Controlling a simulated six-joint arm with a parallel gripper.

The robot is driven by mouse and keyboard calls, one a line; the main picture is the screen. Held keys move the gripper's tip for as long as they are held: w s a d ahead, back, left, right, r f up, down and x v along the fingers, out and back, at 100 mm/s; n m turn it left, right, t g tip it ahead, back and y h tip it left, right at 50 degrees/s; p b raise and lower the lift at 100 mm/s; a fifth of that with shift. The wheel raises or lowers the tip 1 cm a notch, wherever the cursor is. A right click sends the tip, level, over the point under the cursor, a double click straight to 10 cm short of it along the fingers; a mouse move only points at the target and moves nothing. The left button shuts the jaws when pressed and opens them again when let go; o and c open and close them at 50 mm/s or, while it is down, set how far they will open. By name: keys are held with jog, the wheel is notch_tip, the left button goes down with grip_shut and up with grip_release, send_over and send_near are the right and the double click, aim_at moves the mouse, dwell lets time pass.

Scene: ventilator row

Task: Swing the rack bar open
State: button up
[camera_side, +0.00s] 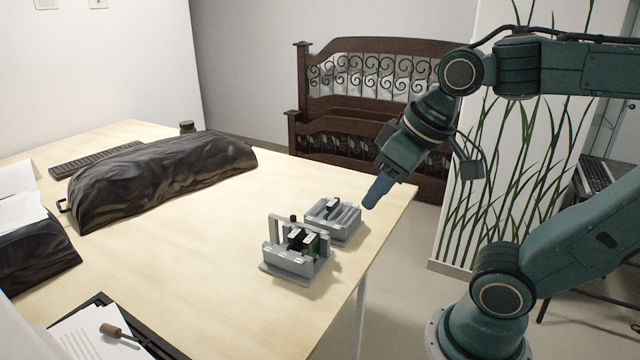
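A small grey rack (287,265) stands on the wooden table near its right edge. It has upright posts at its ends and holds dark green cards (310,243) with pale tops. The rack bar is too small to make out clearly among the posts and cards, and I cannot tell its position. My gripper (371,198) has blue fingers pointing down and to the left. It is above and to the right of the rack, apart from it. The fingers overlap from this side, so their opening is hidden.
A second grey slotted holder (345,233) with a dark piece in it stands just behind the rack, close to my gripper. A long dark covered bundle (160,180) lies at the left. A black tray (135,338) with papers is at the front. The table middle is clear.

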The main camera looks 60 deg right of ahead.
jog(key=w+d+r+m+g, duration=0.1)
jog(key=w+d+r+m, duration=0.1)
jog(key=w, duration=0.6)
jog(key=m+g, duration=0.4)
jog(key=m, duration=0.2)
send_over(293, 215)
notch_tip(293, 215, down, 10)
jog(key=shift+r, duration=0.25)
jog(key=shift+f, duration=0.1)
jog(key=shift+f, duration=6.8)
grip_shut()
